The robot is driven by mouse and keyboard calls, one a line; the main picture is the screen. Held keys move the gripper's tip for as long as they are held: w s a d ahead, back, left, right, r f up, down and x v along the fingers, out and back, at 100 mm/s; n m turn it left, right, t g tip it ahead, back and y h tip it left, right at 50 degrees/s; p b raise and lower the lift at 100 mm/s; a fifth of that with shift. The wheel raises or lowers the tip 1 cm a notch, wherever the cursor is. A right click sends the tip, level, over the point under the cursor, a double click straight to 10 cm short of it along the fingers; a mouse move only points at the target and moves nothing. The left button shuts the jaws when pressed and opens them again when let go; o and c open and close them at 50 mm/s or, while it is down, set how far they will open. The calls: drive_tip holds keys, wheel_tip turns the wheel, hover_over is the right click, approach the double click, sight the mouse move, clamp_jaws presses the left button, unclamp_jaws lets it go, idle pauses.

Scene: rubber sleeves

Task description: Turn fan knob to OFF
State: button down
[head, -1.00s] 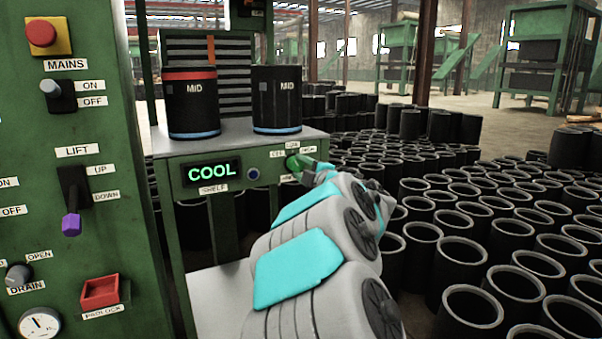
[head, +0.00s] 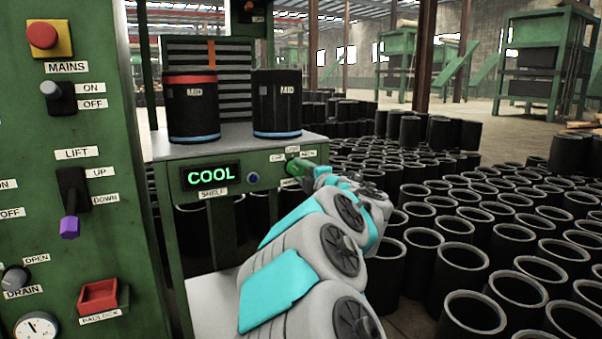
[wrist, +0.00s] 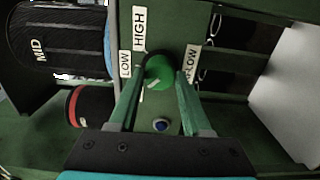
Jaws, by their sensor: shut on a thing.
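The fan knob (wrist: 160,72) is a round green knob on the shelf's front panel. My gripper (wrist: 160,80) is shut on it, one finger on each side. The knob's white mark faces the lower left in the wrist view. In the head view a small label (head: 277,158) sits left of the knob (head: 298,167), too small to read surely. My gripper (head: 312,176) is partly hidden by my wrist there.
Two black MID sleeves (head: 192,107) (head: 277,103) stand on the shelf (head: 225,142) above the panel. A COOL display (head: 211,175) and blue button (head: 253,178) are to the knob's left. Black sleeves (head: 470,250) crowd the floor at right. A green control cabinet (head: 130,220) stands at left.

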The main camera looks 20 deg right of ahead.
drive_tip(key=shift+c, duration=1.8)
unclamp_jaws()
drive_tip(key=shift+s, duration=0.5)
drive_tip(key=s+p, duration=0.1)
drive_tip(key=s, duration=0.5)
drive_tip(key=shift+s+d, duration=0.15)
drive_tip(key=shift+s, duration=0.25)
